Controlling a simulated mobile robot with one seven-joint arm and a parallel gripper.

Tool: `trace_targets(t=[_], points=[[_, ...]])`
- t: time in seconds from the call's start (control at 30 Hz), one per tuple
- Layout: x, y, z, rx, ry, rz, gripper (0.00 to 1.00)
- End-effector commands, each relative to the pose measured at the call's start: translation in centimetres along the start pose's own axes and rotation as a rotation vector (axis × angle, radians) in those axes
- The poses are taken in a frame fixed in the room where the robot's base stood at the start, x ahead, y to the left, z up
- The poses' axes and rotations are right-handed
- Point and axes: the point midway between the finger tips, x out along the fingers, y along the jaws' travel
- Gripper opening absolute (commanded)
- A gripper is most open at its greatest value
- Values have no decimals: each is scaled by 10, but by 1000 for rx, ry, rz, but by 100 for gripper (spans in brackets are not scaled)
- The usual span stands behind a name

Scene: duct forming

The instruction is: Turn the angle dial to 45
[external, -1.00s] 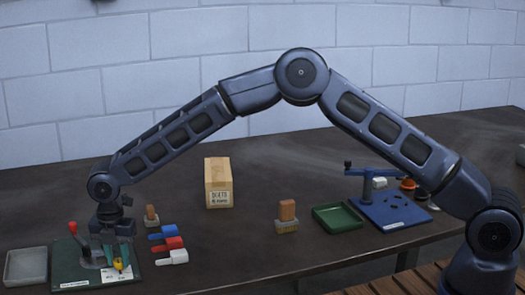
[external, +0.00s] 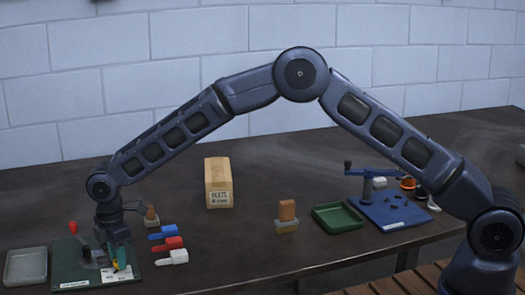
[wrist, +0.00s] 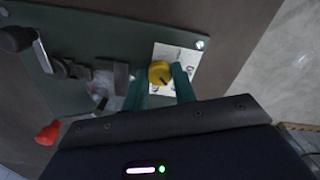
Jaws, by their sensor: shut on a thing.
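The yellow angle dial (wrist: 160,73) sits on a white scale card (wrist: 180,58) on the dark green base plate (wrist: 75,28). In the external view the dial is mostly hidden by my gripper (external: 116,262). In the wrist view my gripper (wrist: 162,88) has its two teal fingers on either side of the dial, shut on it. A dark pointer mark shows on the dial. The numbers on the card are too blurred to read. A red-knobbed lever (external: 73,228) stands at the left of the same plate.
A grey tray (external: 26,266) stands left of the plate. Blue, red and white pieces (external: 168,243) lie to its right. A cardboard box (external: 218,183), a brush-like block (external: 287,215), a green tray (external: 338,217) and a blue fixture (external: 390,207) stand farther right.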

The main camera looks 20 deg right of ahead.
Motion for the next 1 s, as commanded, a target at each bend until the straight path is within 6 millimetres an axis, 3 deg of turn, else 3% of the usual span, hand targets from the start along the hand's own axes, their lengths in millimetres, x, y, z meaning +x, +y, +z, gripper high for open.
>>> trace_targets(t=[0.6,1.0], points=[[-2,1,0,562,1,3,4],[-1,1,0,780,2,2,4]])
